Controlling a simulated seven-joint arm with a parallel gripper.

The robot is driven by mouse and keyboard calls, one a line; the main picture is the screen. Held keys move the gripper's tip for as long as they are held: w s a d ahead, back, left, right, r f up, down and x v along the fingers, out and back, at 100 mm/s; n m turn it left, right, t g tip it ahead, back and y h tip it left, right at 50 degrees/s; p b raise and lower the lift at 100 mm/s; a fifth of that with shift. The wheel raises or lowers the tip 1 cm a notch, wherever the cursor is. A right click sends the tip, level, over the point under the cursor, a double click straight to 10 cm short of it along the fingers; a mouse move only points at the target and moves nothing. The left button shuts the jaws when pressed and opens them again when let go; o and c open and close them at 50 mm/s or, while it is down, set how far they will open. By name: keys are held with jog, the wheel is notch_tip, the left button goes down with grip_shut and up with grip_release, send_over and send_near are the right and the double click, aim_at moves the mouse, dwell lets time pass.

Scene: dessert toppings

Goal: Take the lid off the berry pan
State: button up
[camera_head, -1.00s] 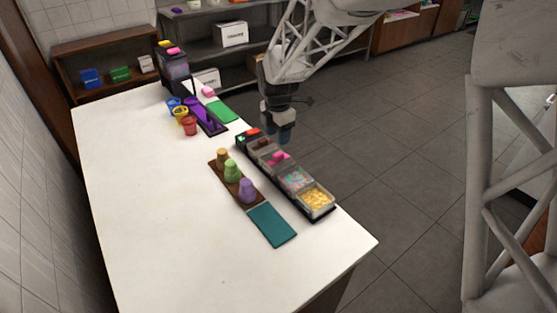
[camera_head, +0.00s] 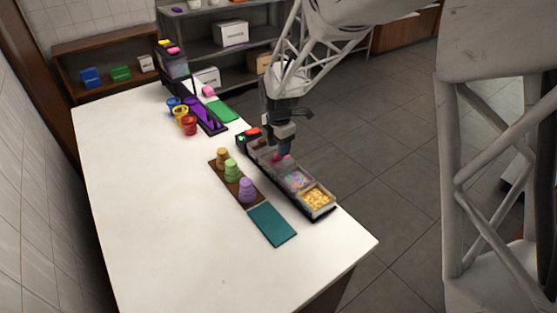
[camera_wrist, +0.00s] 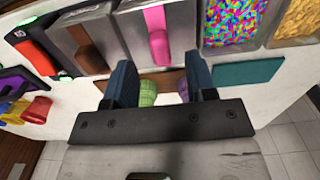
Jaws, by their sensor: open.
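A row of topping pans stands along the right side of the counter. One pan has a grey lid with a pink handle (camera_wrist: 158,36), which fits a berry pan, but its contents are hidden. In the head view the pink handle (camera_head: 274,158) is partly covered by my gripper (camera_head: 283,148). Another lid, with a brown handle (camera_wrist: 84,46), is beside it. In the wrist view my gripper (camera_wrist: 161,85) is open and empty, and the pink handle lies ahead, lined up between its fingers. I cannot tell the height gap.
Open pans of coloured sprinkles (camera_wrist: 232,22) and yellow pieces (camera_head: 316,197) are beside the pink-handled lid. A brown tray (camera_head: 215,169) with several coloured cups and a teal mat (camera_head: 272,225) lie left of the pans. The counter (camera_head: 150,220) is clear further left.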

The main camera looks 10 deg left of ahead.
jog(key=shift+f, duration=1.55)
jog(key=shift+c, duration=0.5)
grip_shut()
jog(key=shift+r, duration=0.15)
jog(key=shift+r, duration=0.8)
jog(key=shift+s+d+r, duration=0.1)
jog(key=shift+r, duration=0.85)
jog(key=s+d, duration=0.3)
jog(key=s, duration=0.4)
jog(key=s+d+r, duration=0.1)
jog(key=s+d, duration=0.2)
jog(key=s, duration=0.4)
jog(key=shift+s+d+r, duration=0.15)
jog(key=shift+s+d, duration=0.05)
